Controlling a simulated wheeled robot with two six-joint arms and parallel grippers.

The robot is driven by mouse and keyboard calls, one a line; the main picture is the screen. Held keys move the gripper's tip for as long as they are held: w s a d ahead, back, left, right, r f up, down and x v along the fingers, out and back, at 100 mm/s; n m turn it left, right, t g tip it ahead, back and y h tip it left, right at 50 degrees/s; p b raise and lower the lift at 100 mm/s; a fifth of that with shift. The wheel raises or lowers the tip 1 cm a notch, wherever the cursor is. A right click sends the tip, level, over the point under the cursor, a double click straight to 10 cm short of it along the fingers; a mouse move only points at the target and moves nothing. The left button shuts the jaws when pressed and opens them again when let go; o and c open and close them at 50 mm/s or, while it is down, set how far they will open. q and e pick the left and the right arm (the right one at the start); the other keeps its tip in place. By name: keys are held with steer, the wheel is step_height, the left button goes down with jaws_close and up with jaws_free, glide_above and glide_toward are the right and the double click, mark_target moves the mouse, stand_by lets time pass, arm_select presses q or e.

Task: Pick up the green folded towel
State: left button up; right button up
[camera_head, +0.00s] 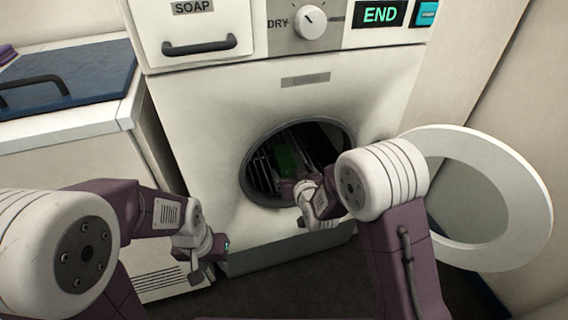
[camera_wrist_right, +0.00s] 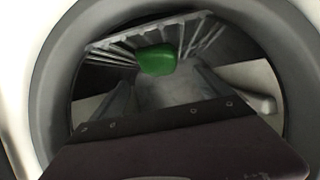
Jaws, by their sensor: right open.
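The green folded towel (camera_head: 287,157) lies inside the dryer drum, seen through the round opening (camera_head: 247,178). In the right wrist view the towel (camera_wrist_right: 157,60) is a small green lump against the ribbed drum wall, ahead of my gripper. My right gripper (camera_head: 288,180) reaches into the opening, its fingers partly hidden in the dark. In the right wrist view it (camera_wrist_right: 165,88) is open and empty, with the towel beyond the fingers. My left gripper (camera_head: 207,262) hangs outside, left of and below the opening; its jaw gap is not clear.
The dryer's round door (camera_head: 535,200) stands open to the right, beside my right arm. The opening's rim closely surrounds my right gripper. A soap drawer (camera_head: 195,20) and a dial (camera_head: 311,24) are above; the display (camera_head: 380,14) reads END. A white cabinet (camera_head: 70,150) with a blue top stands left.

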mark_target(286, 162)
steer(key=b+x, duration=0.1)
steer(key=x, duration=0.1)
steer(key=shift+w+a+f, duration=0.1)
steer(key=shift+w+f, duration=0.2)
steer(key=shift+w+a, duration=0.1)
steer(key=shift+w, duration=0.3)
steer(key=b+x, duration=0.3)
steer(key=x, duration=0.2)
steer(key=shift+s+f+b, duration=0.15)
steer(key=shift+f+b, duration=0.1)
steer(key=shift+b, duration=0.15)
steer(key=shift+a+r, duration=0.1)
steer(key=c, duration=1.5)
